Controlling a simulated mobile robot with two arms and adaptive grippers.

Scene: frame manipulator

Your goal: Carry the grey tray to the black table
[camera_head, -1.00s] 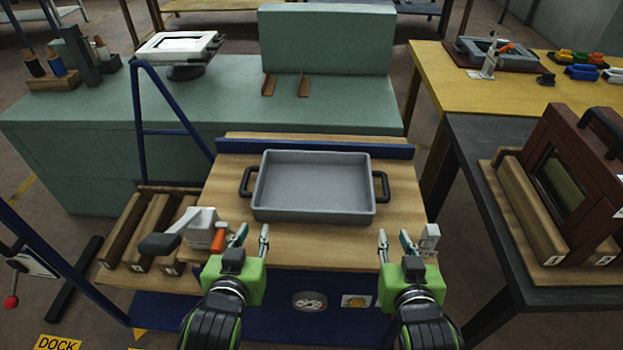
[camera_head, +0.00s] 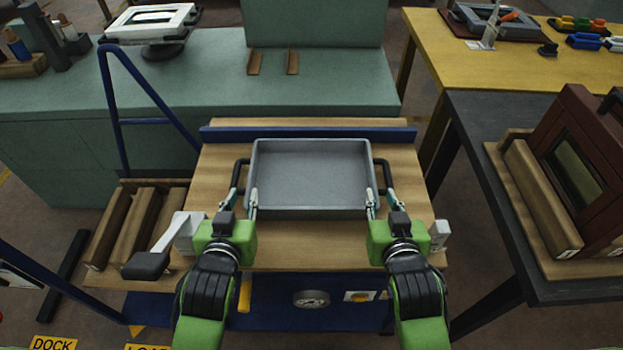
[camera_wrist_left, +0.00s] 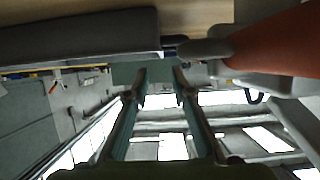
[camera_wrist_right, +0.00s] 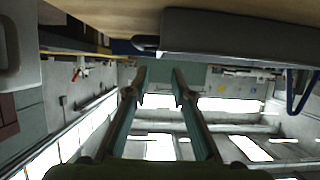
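The grey tray (camera_head: 310,180) lies flat and empty on the wooden top of a blue-framed cart, with a black handle at each side. My left gripper (camera_head: 242,198) is open at the near end of the left handle (camera_head: 237,174). My right gripper (camera_head: 381,198) is open at the near end of the right handle (camera_head: 384,173). Whether either handle lies between the fingers is unclear. The tray's wall shows at the top of the left wrist view (camera_wrist_left: 80,38) and right wrist view (camera_wrist_right: 225,38). The black table (camera_head: 510,290) stands to the right.
A dark red framed box (camera_head: 580,165) and wooden blocks (camera_head: 532,205) occupy much of the black table. Its left strip and far end look bare. A green bench (camera_head: 330,92) stands behind the cart, a yellow table (camera_head: 440,60) at back right. Wooden bars (camera_head: 125,220) lie left.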

